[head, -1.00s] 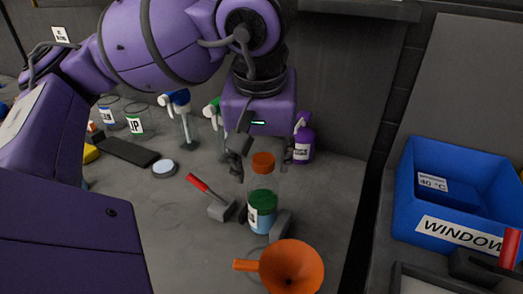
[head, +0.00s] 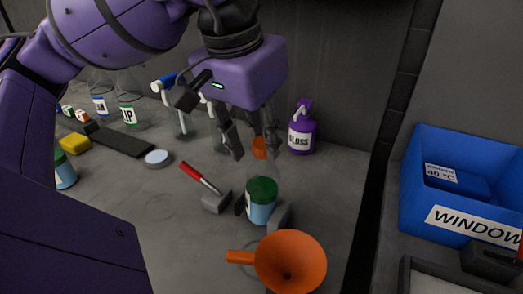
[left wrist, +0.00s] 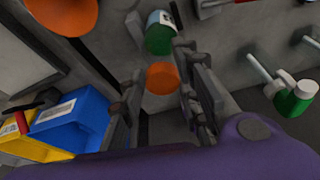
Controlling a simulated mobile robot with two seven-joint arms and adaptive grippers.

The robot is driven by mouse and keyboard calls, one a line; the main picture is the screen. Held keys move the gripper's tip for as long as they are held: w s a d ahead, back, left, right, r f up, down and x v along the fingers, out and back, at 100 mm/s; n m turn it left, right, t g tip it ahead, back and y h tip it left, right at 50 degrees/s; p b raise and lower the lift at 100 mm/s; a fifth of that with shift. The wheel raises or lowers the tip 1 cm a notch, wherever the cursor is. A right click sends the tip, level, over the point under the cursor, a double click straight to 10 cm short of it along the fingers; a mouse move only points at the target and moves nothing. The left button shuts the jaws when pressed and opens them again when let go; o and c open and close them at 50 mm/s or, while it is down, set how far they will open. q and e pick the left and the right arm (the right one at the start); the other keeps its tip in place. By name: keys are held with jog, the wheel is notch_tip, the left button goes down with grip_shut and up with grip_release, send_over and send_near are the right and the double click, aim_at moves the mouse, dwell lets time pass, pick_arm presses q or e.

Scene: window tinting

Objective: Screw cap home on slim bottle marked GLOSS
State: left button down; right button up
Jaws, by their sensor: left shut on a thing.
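A slim clear bottle (head: 262,170) stands upright on the bench, its lower part hidden behind a green-lidded jar. I cannot read a label on it. An orange cap (head: 259,147) sits at its top; how far it is screwed down cannot be told. My left gripper (head: 255,154) points down from above and is shut on the orange cap, one finger on each side. In the left wrist view the cap (left wrist: 163,78) shows between the fingers. My right gripper is not in view.
The green-lidded jar (head: 261,194) stands close in front of the clear bottle. An orange funnel (head: 290,262) is nearest the front. A red-handled tool (head: 203,182) lies left. A blue WINDOW bin (head: 460,195) stands right, across a gap. Spray bottles stand behind.

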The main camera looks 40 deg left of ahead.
pick_arm(q)
jog(key=shift+d+f+m+h+b, duration=0.1)
jog(key=shift+f+m+h+b, duration=0.3)
jog(key=shift+m, duration=0.4)
jog(key=shift+r+m+b, duration=0.1)
jog(key=shift+m+b, duration=0.3)
jog(key=shift+m, duration=0.3)
jog(key=m+h+b, duration=0.1)
jog(key=m, duration=0.3)
jog(key=shift+r+g, duration=0.15)
jog(key=shift+g, duration=0.15)
jog(key=shift+m, duration=0.3)
jog(key=c, duration=1.8)
grip_release()
jog(key=o, duration=0.5)
jog(key=shift+d+r, duration=0.1)
jog(key=shift+d, duration=0.05)
jog(key=shift+c, duration=0.2)
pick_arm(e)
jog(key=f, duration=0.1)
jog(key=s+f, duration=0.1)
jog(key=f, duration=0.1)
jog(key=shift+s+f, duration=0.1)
